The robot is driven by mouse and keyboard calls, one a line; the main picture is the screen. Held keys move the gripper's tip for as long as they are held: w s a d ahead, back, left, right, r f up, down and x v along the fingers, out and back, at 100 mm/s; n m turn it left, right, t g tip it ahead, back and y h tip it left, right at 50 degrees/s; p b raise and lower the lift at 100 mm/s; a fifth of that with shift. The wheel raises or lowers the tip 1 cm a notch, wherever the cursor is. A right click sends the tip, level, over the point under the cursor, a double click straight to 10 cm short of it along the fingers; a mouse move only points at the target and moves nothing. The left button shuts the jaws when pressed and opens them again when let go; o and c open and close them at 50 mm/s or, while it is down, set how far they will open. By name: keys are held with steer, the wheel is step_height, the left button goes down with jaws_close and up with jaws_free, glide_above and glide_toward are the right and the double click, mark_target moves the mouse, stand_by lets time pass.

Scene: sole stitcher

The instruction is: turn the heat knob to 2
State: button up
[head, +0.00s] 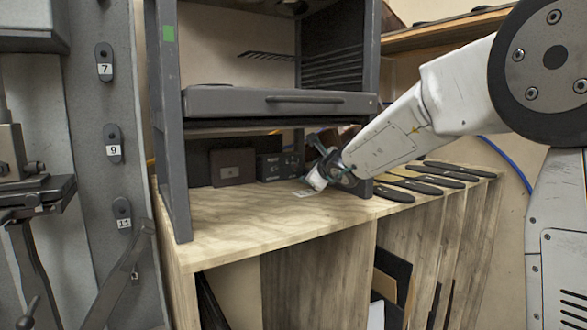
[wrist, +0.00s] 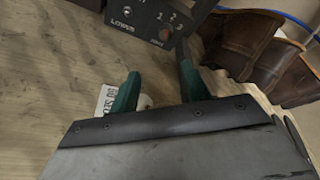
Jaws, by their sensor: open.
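A dark control box (wrist: 140,22) stands at the top of the wrist view, marked LOW and 1, 2, 3. A small copper-coloured round part (wrist: 165,33), apparently the heat knob, sits below the numbers; its setting is too small to read. In the head view the box (head: 275,166) stands at the back of the wooden bench top, just left of my gripper (head: 315,163). In the wrist view my gripper (wrist: 158,88) has its two green fingers apart, with the box and knob beyond their tips. I see no contact with the knob.
A label card (wrist: 107,98) lies by the left finger. Brown leather pieces (wrist: 240,45) stand close on the right. A grey rack with a drawer (head: 265,101) overhangs the bench (head: 250,222); its post (head: 172,130) is at left. Dark flat tools (head: 430,185) lie right. Front bench surface is clear.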

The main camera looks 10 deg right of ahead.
mark_target(296, 167)
steer(key=x, duration=0.3)
steer(key=r+x, duration=0.1)
steer(key=x, duration=0.2)
steer(key=r+x, duration=0.1)
steer(key=x, duration=0.2)
steer(key=shift+w+a, duration=0.1)
steer(key=shift+w, duration=0.55)
steer(key=shift+w+f, duration=0.1)
steer(key=shift+w, duration=0.45)
steer(key=c, duration=1)
